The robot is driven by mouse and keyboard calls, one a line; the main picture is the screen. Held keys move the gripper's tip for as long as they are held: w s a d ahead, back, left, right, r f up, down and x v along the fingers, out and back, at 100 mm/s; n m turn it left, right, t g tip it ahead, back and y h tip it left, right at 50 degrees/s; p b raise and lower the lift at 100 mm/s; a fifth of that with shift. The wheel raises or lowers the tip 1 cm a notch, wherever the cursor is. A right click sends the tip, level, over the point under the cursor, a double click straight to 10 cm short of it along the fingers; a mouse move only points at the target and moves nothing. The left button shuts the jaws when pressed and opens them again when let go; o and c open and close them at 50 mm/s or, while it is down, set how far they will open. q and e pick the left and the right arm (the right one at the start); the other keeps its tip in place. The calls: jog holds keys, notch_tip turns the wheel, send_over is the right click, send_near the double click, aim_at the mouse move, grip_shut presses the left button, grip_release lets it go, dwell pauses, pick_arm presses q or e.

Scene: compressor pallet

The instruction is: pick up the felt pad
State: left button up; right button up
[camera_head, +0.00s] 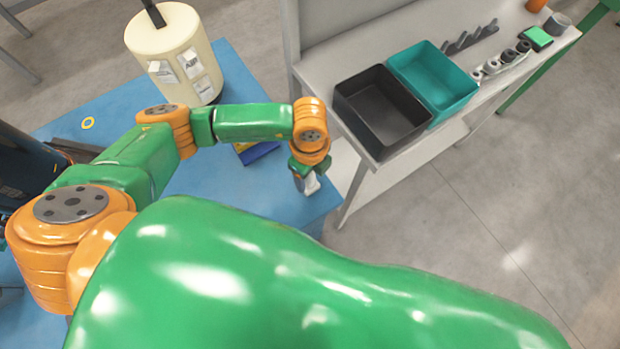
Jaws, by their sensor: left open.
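I cannot make out a felt pad for sure. My left gripper (308,184) is open and points down near the right corner of the blue pallet top (228,195). It is small in the view, and I see nothing held between its fingers. A flat blue and yellow item (260,153) lies on the pallet top, partly hidden behind my left forearm. My right gripper is out of view.
A cream cylinder (172,52) with labels stands at the back of the pallet. A grey bench (440,135) holds a black bin (368,82), a teal bin (455,98) and a green-topped block (537,38). Floor at right is clear.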

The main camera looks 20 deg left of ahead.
pick_arm(q)
grip_shut()
jog(key=shift+r, duration=0.5)
jog(key=r, duration=0.1)
jog(key=s+r, duration=0.1)
jog(key=r, duration=0.1)
jog(key=shift+a+r, duration=0.15)
jog(key=shift+r, duration=0.15)
jog(key=s+a+r+p, duration=0.4)
jog(key=s+r+p, duration=0.4)
jog(key=s+p, duration=0.3)
jog(key=shift+s+a+r, duration=0.2)
jog(key=shift+s+a, duration=0.2)
jog(key=shift+s, duration=0.15)
